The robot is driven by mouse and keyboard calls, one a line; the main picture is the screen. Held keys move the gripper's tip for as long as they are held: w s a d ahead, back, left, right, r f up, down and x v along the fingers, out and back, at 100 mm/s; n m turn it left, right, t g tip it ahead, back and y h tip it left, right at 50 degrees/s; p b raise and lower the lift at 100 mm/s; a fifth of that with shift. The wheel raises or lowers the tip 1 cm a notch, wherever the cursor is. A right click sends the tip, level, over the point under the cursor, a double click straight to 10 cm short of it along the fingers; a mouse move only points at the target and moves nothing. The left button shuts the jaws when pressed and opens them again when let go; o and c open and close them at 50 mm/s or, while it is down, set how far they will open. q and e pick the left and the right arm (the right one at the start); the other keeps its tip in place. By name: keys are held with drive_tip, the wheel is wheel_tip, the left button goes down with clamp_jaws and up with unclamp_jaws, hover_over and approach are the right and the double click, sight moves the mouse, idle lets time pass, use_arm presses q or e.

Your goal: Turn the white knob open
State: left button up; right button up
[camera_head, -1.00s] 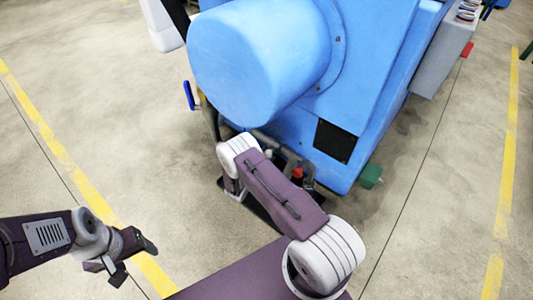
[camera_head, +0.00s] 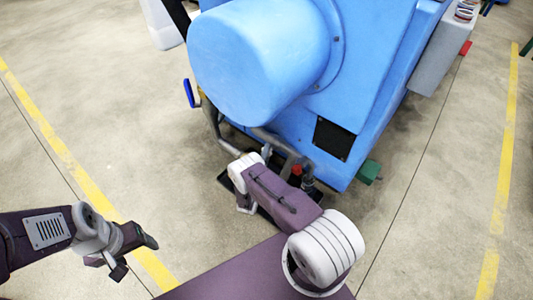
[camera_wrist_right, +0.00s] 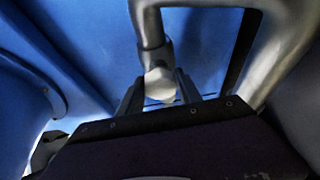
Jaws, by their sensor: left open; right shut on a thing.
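The white knob (camera_wrist_right: 160,84) sits at the lower end of a grey vertical pipe in the right wrist view. My right gripper (camera_wrist_right: 158,92) is shut on it, with one dark finger on each side. The knob's lower part is hidden behind the gripper body. In the head view my right forearm covers the knob and the right gripper. My left gripper (camera_head: 135,257) is open and empty, above the floor at the lower left, well away from the machine.
The blue machine (camera_head: 330,90) with its large round housing fills the top middle. Grey pipes (camera_head: 278,142), a red part (camera_head: 297,170) and a green part (camera_head: 369,171) sit low on it. A blue handle (camera_head: 190,93) is at its left.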

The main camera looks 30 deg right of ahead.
drive_tip(key=m, duration=0.2)
drive_tip(key=m+h+b, duration=0.1)
drive_tip(key=shift+f+m+t, duration=0.25)
drive_tip(key=shift+m+t, duration=0.05)
drive_tip(key=shift+m+h+b, duration=0.75)
drive_tip(key=shift+m+h, duration=0.15)
drive_tip(key=shift+m, duration=1.1)
drive_tip(key=shift+r, duration=0.1)
drive_tip(key=o, duration=1.4)
drive_tip(key=shift+c, duration=0.2)
drive_tip(key=p+v, duration=0.2)
drive_tip(key=v, duration=0.7)
drive_tip(key=shift+p, duration=0.3)
